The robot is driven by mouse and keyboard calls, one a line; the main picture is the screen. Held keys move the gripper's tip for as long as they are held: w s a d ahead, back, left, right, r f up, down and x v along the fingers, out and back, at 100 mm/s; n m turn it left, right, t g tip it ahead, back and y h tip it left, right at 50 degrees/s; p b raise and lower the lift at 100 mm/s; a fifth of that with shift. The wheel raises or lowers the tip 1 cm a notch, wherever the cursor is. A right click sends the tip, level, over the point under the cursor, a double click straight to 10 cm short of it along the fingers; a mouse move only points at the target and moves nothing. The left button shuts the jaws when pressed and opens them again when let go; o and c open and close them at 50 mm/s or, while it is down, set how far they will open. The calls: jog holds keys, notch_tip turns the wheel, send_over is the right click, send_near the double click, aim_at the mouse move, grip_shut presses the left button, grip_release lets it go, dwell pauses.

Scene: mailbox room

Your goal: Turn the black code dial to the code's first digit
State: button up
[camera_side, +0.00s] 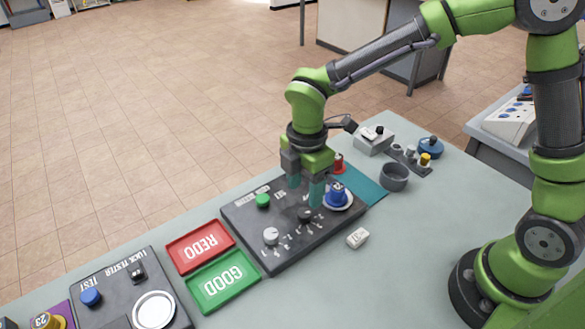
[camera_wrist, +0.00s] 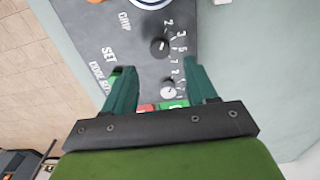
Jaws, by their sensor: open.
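The black code dial (camera_side: 305,214) stands on a dark control panel (camera_side: 240,216); the wrist view shows this round black knob (camera_wrist: 159,46) with white digits around it. A white dial (camera_side: 271,236) sits beside it and also shows in the wrist view (camera_wrist: 168,92). My gripper (camera_side: 305,190) is open and empty, pointing down over the panel. In the wrist view its fingertips (camera_wrist: 162,74) are spread, with the black dial a little beyond them. The dial's exact setting is too small to read. A small white tag (camera_side: 357,238) lies right of the panel, its marks unreadable.
A green button (camera_side: 263,200) and a blue piece (camera_side: 337,194) on a white disc are on the panel, close to my fingers. Red REDO (camera_side: 200,246) and green GOOD (camera_side: 223,281) trays lie left. A grey bowl (camera_side: 394,178) stands right. The table's front right is clear.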

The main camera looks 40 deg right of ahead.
aim_at(304, 213)
notch_tip(304, 213, down, 7)
jog(key=shift+r, duration=0.2)
jog(key=c, duration=1.1)
jog(key=shift+o, duration=0.2)
